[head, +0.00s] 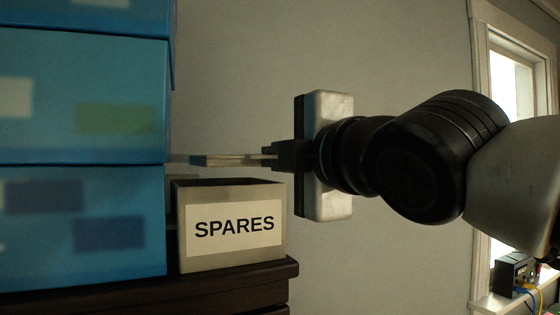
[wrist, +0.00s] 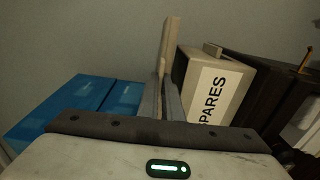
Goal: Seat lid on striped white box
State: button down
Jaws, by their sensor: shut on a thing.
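My gripper (head: 270,156) reaches in from the right and is shut on a thin, flat, pale piece, which looks like the lid (head: 228,160). The lid is held roughly level, edge-on to the head view, a little above the open SPARES box (head: 188,250). In the wrist view the lid (wrist: 171,42) stands out beyond the fingers (wrist: 160,92), beside the SPARES box (wrist: 237,98). The SPARES box is greyish-beige with a white label. I see no stripes on it, and cannot make out a striped white box.
Stacked blue boxes (head: 80,110) fill the left, close to the lid's far end; they also show in the wrist view (wrist: 65,105). The SPARES box stands on a dark cabinet top (head: 235,283). A window (head: 513,85) and a small dark device (head: 513,275) are at right.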

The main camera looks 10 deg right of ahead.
jog(key=a, duration=0.1)
jog(key=a+b, duration=0.1)
jog(key=s+a+f+b, duration=0.1)
jog(key=a, duration=0.1)
jog(key=shift+s+a+f+b, duration=0.1)
jog(key=shift+a+f+b, duration=0.1)
jog(key=shift+f+b, duration=1.4)
jog(key=shift+b, duration=0.4)
dwell(0.4)
jog(key=c, duration=1.9)
grip_release()
jog(key=shift+r, duration=0.1)
jog(key=shift+o, duration=0.2)
